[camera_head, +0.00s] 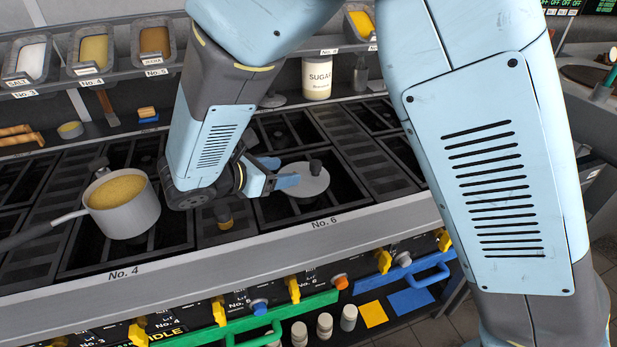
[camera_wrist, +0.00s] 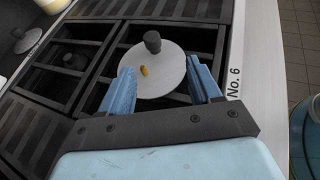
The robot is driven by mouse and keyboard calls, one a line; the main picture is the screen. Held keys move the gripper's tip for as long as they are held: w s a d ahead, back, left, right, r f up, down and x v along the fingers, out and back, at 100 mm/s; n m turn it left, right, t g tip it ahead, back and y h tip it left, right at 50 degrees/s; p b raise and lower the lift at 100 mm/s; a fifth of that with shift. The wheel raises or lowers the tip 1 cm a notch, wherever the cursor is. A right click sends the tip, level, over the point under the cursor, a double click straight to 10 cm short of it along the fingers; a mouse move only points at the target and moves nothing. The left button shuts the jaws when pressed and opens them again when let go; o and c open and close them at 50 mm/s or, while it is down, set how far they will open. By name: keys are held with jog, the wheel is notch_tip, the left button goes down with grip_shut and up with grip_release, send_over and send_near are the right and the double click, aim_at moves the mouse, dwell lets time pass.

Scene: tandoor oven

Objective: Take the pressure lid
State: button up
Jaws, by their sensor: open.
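The pressure lid is a round pale grey disc (camera_head: 304,181) with a dark knob and lies on the No. 6 burner grate. In the wrist view the lid (camera_wrist: 165,72) shows its black knob near the far side and a small orange-yellow piece near its middle. My gripper (camera_head: 281,172) is open at the left side of the lid in the head view. In the wrist view its two blue fingers (camera_wrist: 162,88) stand apart at the near left and near right of the lid's edge. Nothing is held. I cannot tell whether the fingers touch the lid.
A grey saucepan (camera_head: 126,214) with yellow contents stands on the No. 4 burner, its handle to the left. A sugar jar (camera_head: 317,80) and ingredient trays (camera_head: 94,50) stand behind. Yellow knobs (camera_head: 293,290) and a green handle (camera_head: 283,318) line the front.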

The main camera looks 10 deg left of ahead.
jog(key=a, duration=0.1)
send_near(311, 168)
jog(key=shift+n+t, duration=0.3)
jog(key=shift+n, duration=0.1)
jog(key=x, duration=0.5)
jog(key=shift+s+d+f, duration=0.15)
jog(key=shift+d+f, duration=0.05)
jog(key=shift+f, duration=0.1)
jog(key=shift+x, duration=2.6)
jog(key=shift+a, duration=0.15)
grip_shut()
